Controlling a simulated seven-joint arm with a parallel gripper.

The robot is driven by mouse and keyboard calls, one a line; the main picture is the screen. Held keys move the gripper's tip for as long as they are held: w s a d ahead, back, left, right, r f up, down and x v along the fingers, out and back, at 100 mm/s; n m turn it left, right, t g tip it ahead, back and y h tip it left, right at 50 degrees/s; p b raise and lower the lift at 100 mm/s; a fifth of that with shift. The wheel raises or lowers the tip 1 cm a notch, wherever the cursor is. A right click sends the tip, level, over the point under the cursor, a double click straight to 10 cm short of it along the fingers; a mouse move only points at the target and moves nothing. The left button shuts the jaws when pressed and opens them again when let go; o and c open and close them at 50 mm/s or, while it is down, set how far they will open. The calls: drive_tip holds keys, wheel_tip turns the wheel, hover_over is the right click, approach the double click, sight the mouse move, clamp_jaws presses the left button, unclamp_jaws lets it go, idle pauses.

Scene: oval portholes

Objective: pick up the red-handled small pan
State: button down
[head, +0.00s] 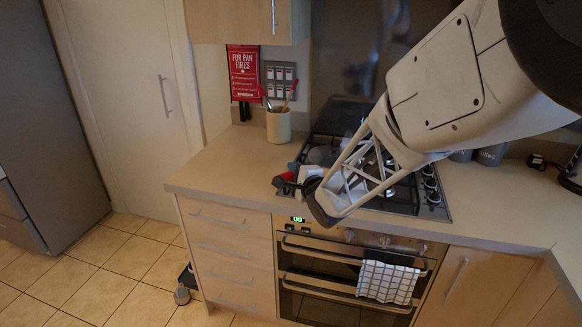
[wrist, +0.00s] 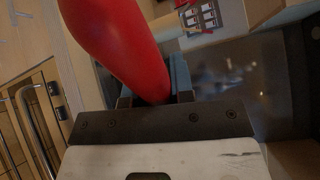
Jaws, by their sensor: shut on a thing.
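The red handle of the small pan (wrist: 122,42) fills the upper left of the wrist view, running down between my fingers. My gripper (wrist: 155,97) is shut on this handle. In the head view, my gripper (head: 285,184) is over the front left corner of the hob, with a small bit of red showing at it. The pan's body is outside the wrist view. In the head view I cannot clearly make it out against the dark hob and my arm, nor tell whether it touches the hob.
The gas hob (head: 433,203) is partly covered by my arm. A utensil pot (head: 278,127) stands at the back left of the counter. The counter left of the hob (head: 222,172) is clear. A checked towel (head: 388,281) hangs on the oven below.

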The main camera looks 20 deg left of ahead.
sight(289, 176)
drive_tip(key=shift+s+d+r, duration=0.15)
drive_tip(key=shift+s+d, duration=0.3)
drive_tip(key=shift+s, duration=0.35)
drive_tip(key=shift+s+d+r, duration=0.1)
drive_tip(key=shift+s+d, duration=0.3)
drive_tip(key=shift+s, duration=0.35)
drive_tip(key=shift+s+d+r, duration=0.15)
drive_tip(key=shift+s+d, duration=0.3)
drive_tip(key=shift+s, duration=0.35)
drive_tip(key=shift+a, duration=0.1)
